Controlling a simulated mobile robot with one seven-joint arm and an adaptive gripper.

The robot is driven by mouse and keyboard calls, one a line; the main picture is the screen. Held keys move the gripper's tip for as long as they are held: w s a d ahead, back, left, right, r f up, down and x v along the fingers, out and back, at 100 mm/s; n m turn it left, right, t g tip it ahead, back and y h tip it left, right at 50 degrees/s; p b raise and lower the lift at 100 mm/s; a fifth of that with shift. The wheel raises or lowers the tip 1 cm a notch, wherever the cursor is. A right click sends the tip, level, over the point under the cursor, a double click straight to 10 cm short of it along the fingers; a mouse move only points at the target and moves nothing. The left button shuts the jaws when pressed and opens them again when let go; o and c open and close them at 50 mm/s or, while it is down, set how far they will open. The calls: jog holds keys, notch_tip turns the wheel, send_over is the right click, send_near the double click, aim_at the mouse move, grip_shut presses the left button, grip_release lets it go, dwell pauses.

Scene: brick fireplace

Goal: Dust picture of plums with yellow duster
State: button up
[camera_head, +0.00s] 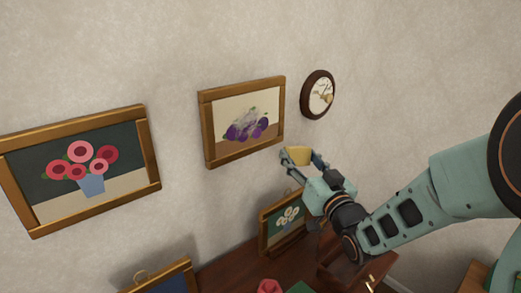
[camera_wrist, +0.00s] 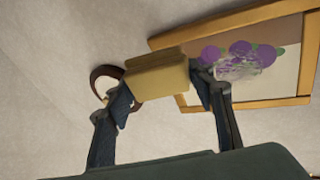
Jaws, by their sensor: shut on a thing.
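The picture of plums (camera_head: 243,121) hangs on the wall in a wooden frame, with a greyish-white smudge over the purple plums. My gripper (camera_head: 300,157) is shut on the yellow duster (camera_head: 299,155), a small block. In the wrist view the duster (camera_wrist: 157,80) sits between the two fingers and overlaps the left edge of the picture frame. In the head view the duster is just right of and below the frame's lower right corner.
A round clock (camera_head: 318,95) hangs right of the plums. A flower picture (camera_head: 80,165) hangs at left. Bare wall lies between the pictures.

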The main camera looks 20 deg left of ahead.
aim_at(232, 123)
jog(key=s+a+r+n+g+y+b, duration=0.1)
jog(key=s+a+r+n+y, duration=0.15)
jog(key=s+r+y, duration=0.2)
jog(key=s+a+r+n+g+y, duration=0.1)
jog(key=s+a+r+g+y, duration=0.1)
jog(key=s+a+r+y, duration=0.3)
jog(key=shift+w+a+f+h+p, duration=0.15)
jog(key=shift+w+a+f+h, duration=0.25)
jog(key=shift+a, duration=0.35)
jog(key=shift+w+a+f+h+p, duration=0.1)
jog(key=shift+a+f+h+p, duration=0.15)
jog(key=shift+a+h, duration=0.35)
jog(key=shift+w+a+f+h+p, duration=0.1)
jog(key=shift+w+a+f+h, duration=0.2)
jog(key=shift+a, duration=0.55)
jog(key=shift+w+a+b, duration=0.35)
jog(key=shift+a+b, duration=0.05)
jog(key=shift+a, duration=0.3)
jog(key=shift+w, duration=0.1)
